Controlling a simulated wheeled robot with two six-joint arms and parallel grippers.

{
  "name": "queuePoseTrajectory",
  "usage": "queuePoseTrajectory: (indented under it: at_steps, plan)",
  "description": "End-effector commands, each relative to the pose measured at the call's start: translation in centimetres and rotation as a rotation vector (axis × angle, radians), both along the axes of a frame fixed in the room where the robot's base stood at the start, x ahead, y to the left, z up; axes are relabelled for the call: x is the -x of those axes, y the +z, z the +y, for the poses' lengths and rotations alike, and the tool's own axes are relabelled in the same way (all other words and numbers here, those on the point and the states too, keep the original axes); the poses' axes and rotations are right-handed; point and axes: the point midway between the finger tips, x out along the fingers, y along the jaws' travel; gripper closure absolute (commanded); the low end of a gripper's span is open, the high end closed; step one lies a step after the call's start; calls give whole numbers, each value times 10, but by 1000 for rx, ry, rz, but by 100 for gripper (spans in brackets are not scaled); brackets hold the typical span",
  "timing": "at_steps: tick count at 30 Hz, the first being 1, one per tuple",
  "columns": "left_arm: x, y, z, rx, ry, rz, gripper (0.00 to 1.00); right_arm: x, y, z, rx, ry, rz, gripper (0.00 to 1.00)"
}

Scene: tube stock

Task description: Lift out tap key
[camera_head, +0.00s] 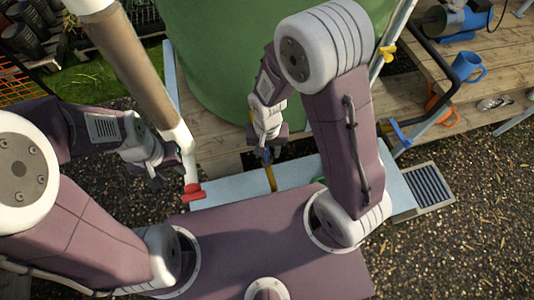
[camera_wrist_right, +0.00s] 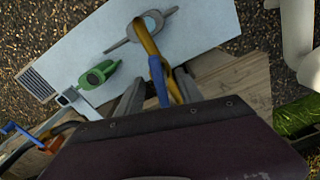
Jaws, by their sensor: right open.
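A slim yellow and blue piece (camera_wrist_right: 148,42), which looks like the tap key, rises from a grey ring fitting (camera_wrist_right: 122,45) on a pale board (camera_wrist_right: 190,30). In the head view its yellow part (camera_head: 270,177) stands over the pale board. My right gripper (camera_head: 266,152) is above it; in the right wrist view its open fingers (camera_wrist_right: 158,97) are on either side of the blue part. Whether they touch it is unclear. My left gripper (camera_head: 153,178) is at the left, beside a pale pole; its finger gap is not clear.
A green clip-like fitting (camera_wrist_right: 97,75) is on the board beside the ring. A red fitting (camera_head: 193,192) is at the board's left end. A large green tank (camera_head: 215,60) stands behind.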

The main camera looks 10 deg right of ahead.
Motion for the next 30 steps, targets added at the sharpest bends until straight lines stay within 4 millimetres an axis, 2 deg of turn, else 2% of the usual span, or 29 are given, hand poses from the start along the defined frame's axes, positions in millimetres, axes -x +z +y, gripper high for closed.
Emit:
queuePoseTrajectory:
  at_steps: [5,9,10,20,30]
  plan:
    - [0,0,0,0,0,0,64,0,0,0,-1,0,-1,56]
    - [0,0,0,0,0,0,64,0,0,0,-1,0,-1,95]
    - [0,0,0,0,0,0,64,0,0,0,-1,0,-1,100]
    - [0,2,0,0,0,0,64,-1,6,0,-1,0,-3,100]
    - [0,19,0,0,0,0,64,-2,83,1,-2,0,-7,100]
